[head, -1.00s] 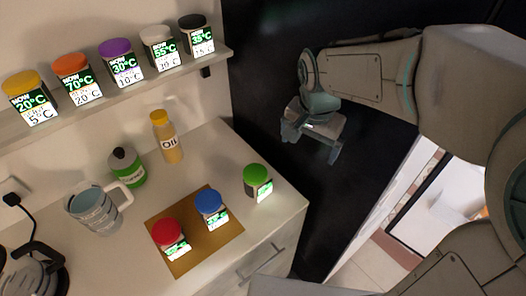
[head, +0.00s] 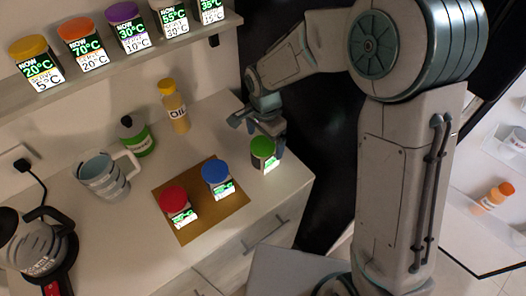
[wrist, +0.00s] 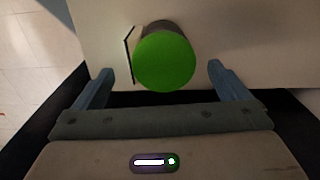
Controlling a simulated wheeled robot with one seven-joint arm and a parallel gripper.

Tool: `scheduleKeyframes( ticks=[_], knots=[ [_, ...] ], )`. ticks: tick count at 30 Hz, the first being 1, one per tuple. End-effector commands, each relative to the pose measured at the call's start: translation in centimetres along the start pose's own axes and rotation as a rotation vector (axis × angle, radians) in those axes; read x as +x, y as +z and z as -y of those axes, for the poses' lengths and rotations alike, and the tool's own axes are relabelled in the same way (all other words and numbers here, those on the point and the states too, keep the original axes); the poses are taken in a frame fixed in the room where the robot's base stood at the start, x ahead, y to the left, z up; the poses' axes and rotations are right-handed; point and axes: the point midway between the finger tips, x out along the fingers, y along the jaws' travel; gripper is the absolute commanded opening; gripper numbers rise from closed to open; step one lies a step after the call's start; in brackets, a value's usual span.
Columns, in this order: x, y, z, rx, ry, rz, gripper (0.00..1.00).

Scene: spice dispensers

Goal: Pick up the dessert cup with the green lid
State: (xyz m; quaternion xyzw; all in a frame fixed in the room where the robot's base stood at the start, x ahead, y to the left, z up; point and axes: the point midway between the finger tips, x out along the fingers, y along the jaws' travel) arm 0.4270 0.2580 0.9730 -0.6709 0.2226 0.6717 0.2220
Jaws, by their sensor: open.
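The dessert cup with the green lid (head: 263,148) stands upright on the counter, right of the brown mat. Its front carries a lit label. My gripper (head: 262,122) is just behind and above it, with one finger at each side of the cup in the head view. In the wrist view the green lid (wrist: 165,57) shows from above, ahead of and between the two open fingers of my gripper (wrist: 158,82). The fingers appear apart from the cup, and nothing is held.
A blue-lidded cup (head: 217,177) and a red-lidded cup (head: 178,207) stand on the brown mat (head: 236,202). An oil bottle (head: 174,106), a green container (head: 136,137) and a mug (head: 104,178) stand left. A shelf (head: 98,82) holds several lidded jars.

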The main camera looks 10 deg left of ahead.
Motion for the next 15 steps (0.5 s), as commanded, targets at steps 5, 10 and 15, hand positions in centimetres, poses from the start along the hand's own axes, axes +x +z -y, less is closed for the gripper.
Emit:
scheduleKeyframes(
  ticks=[5,10,15],
  knots=[
    [1.3,0.0,0.0,0.000,0.000,0.000,0.95],
    [2.5,0.2,0.1,-0.001,0.003,0.002,0.95],
    [4.7,0.4,0.2,-0.001,0.004,0.001,0.95]
  ],
)
